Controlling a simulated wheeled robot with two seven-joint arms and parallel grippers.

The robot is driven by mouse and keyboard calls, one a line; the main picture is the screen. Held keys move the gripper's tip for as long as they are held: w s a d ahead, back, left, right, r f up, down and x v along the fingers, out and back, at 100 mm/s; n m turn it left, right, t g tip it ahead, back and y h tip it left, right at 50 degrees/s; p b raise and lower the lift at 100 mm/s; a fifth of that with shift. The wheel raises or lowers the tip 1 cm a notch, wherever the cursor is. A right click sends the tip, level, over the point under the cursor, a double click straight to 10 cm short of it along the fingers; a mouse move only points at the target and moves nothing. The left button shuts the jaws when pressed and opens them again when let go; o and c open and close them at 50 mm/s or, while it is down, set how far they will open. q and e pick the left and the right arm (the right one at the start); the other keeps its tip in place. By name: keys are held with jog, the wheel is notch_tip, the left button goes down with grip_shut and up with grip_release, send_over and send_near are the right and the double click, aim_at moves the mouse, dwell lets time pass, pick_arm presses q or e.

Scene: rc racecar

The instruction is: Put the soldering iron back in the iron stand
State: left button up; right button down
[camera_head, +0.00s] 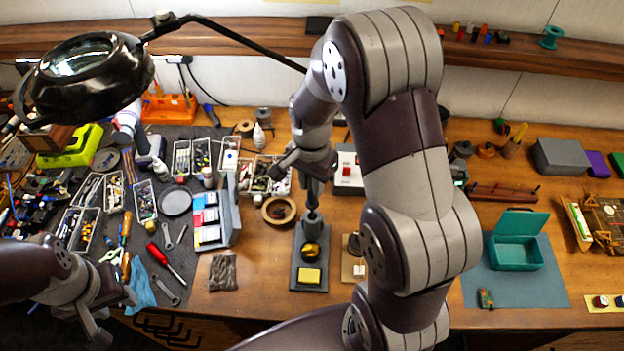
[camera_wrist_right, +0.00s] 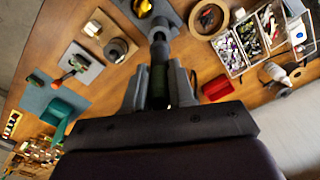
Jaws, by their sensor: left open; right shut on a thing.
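The iron stand (camera_head: 309,272) is a dark grey base on the wooden bench with a yellow sponge, a brass-coloured ball and an upright grey holder (camera_head: 312,222). My right gripper (camera_head: 308,168) is above the holder, shut on the soldering iron (camera_head: 313,190). The iron is dark and points down, in line with the holder. In the right wrist view, its dark green handle (camera_wrist_right: 159,82) is between the right gripper's fingers (camera_wrist_right: 157,92), and its far end meets the grey holder (camera_wrist_right: 160,32). How deep the tip is inside is hidden. My left gripper (camera_head: 112,316) is open and empty at lower left.
A roll of tape (camera_head: 279,210) and parts trays (camera_head: 265,174) lie left of and behind the stand. A magnifier lamp (camera_head: 85,72) hangs at upper left. A teal box (camera_head: 516,245) sits at right.

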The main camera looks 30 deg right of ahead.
jog(key=shift+f+b, duration=1.65)
jog(key=shift+f, duration=0.8)
jog(key=shift+c, duration=2.4)
grip_release()
jog(key=shift+r, duration=0.1)
notch_tip(320, 180, up, 9)
jog(key=p, duration=0.8)
